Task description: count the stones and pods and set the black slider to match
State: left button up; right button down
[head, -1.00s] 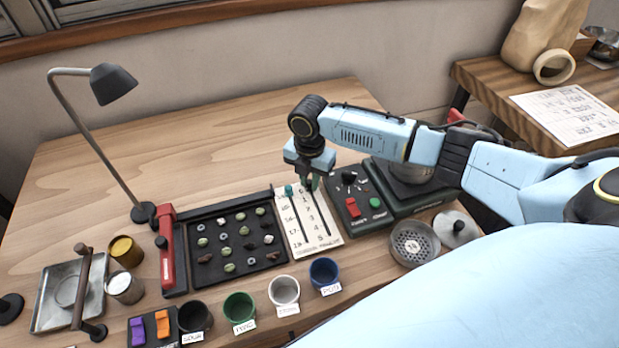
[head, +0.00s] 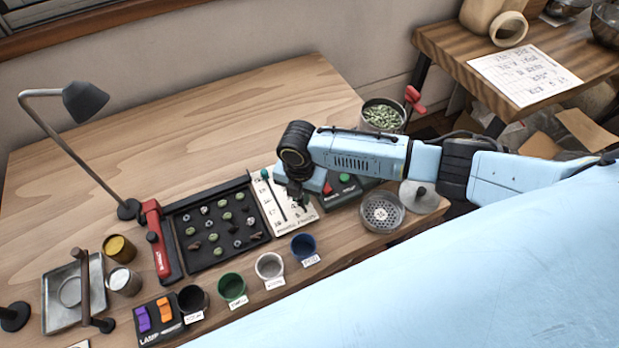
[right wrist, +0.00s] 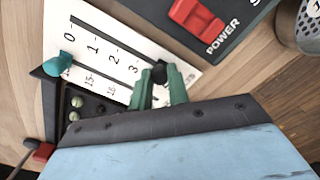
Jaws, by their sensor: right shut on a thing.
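My right gripper (right wrist: 160,88) is shut on the black slider (right wrist: 158,72) of the white scale card (right wrist: 84,75). The slider stands beyond the 3 mark, towards the high end of its slot; the gripper's green fingers hide the mark beside it. The teal slider (right wrist: 62,63) stands at the low end of the other slot. In the head view the right gripper (head: 303,200) is over the card's lower right part. The black tray (head: 228,254) holds several small green, grey and brown pieces in rows; stones and pods are hard to tell apart. My left gripper is not visible.
A red-handled tool (head: 158,240) lies along the tray's left side. Black, green, white and blue cups (head: 303,246) stand in front. The red POWER switch (right wrist: 197,18) is close beyond the card. A perforated cup (head: 382,213) stands to the right. The table's back is clear.

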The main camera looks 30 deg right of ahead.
jog(key=c, duration=1.3)
grip_release()
pick_arm(q)
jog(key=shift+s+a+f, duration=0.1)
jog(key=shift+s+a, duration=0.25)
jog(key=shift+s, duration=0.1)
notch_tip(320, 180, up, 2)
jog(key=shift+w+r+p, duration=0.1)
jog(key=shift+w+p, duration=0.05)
jog(key=shift+p, duration=0.85)
pick_arm(e)
notch_tip(320, 180, up, 13)
jog(key=shift+r, duration=0.2)
